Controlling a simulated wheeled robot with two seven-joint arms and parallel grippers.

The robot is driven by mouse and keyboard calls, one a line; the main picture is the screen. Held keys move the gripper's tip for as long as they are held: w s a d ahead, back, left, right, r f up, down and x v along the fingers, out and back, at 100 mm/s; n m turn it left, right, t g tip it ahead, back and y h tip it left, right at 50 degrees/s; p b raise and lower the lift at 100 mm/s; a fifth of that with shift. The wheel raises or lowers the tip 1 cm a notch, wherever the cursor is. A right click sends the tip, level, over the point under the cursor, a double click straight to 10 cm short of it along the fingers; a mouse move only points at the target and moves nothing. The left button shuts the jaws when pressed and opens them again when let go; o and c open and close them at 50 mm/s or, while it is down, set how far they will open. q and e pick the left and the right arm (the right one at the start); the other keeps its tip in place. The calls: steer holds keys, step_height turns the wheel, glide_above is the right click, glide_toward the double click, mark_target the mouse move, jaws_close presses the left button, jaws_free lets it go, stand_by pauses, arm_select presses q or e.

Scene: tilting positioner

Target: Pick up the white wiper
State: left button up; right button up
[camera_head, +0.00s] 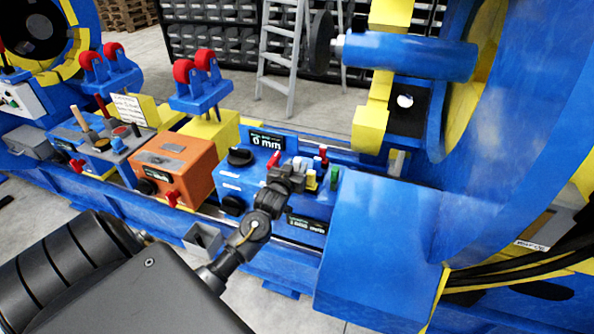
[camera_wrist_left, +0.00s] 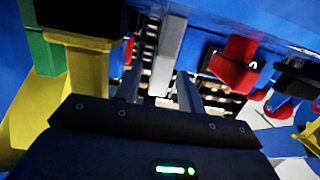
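The white wiper (camera_head: 299,163) stands among small coloured pieces on the blue machine panel in the head view, partly hidden by my left gripper (camera_head: 290,175). In the left wrist view a pale grey-white upright piece (camera_wrist_left: 168,55), which looks like the wiper, stands between the fingers of my left gripper (camera_wrist_left: 158,90). The fingers are apart, with gaps visible beside the piece. I cannot tell whether either finger touches it. My right gripper is not in view.
Close to the gripper are a red piece (camera_wrist_left: 236,62), a yellow piece (camera_wrist_left: 88,70) and a green piece (camera_wrist_left: 45,45). An orange box (camera_head: 172,165) stands to the left, and a large blue housing (camera_head: 375,240) to the right.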

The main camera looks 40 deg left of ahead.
arm_select(q)
jaws_close()
steer(key=shift+r, duration=0.1)
